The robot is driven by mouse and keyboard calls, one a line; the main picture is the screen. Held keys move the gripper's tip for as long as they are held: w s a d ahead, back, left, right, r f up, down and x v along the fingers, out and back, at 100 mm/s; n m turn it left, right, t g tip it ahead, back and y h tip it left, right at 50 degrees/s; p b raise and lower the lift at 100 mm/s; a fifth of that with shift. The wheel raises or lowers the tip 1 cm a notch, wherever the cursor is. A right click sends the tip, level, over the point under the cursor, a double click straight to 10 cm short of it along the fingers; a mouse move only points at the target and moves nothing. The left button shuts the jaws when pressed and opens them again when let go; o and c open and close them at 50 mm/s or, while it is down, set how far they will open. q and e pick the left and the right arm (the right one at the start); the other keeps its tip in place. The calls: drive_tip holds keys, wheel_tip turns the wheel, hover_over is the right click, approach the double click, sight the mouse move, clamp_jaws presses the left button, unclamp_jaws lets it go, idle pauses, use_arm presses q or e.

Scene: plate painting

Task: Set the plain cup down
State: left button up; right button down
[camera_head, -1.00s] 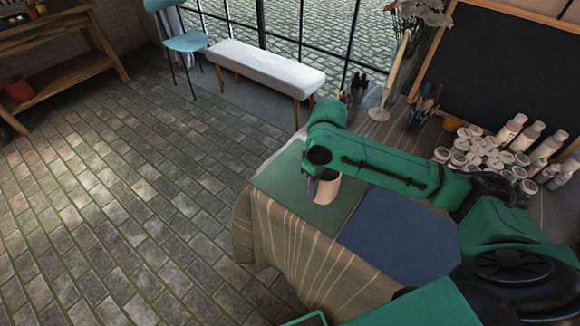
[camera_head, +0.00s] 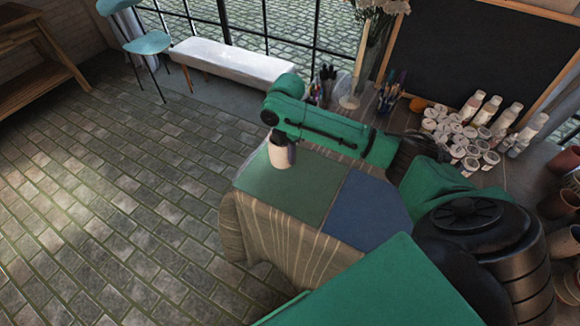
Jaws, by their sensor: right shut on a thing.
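The plain cup (camera_head: 279,156) is whitish and looks upright. It is under the wrist of my right arm, over the far part of the green mat (camera_head: 282,195). My right gripper (camera_head: 287,141) is shut on the cup; its fingers are mostly hidden by the wrist and only a dark part shows at the cup's side. I cannot tell whether the cup's base touches the mat or hangs just above it. My left gripper is not in view.
A blue mat (camera_head: 368,212) lies right of the green one on the cloth-covered table (camera_head: 262,240). Paint bottles and jars (camera_head: 470,130), brush holders (camera_head: 325,85) and a blackboard (camera_head: 470,50) stand behind. Terracotta pots (camera_head: 562,205) stand at the right edge. The green mat's front is clear.

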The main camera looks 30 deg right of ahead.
wheel_tip(320, 180, down, 6)
drive_tip(key=shift+w+r, duration=0.1)
drive_tip(key=c, duration=1.4)
unclamp_jaws()
drive_tip(key=shift+c, duration=0.2)
drive_tip(key=o, duration=0.4)
drive_tip(key=shift+o, duration=0.2)
wheel_tip(320, 180, up, 12)
drive_tip(key=shift+w, duration=0.2)
drive_tip(key=shift+a, duration=0.15)
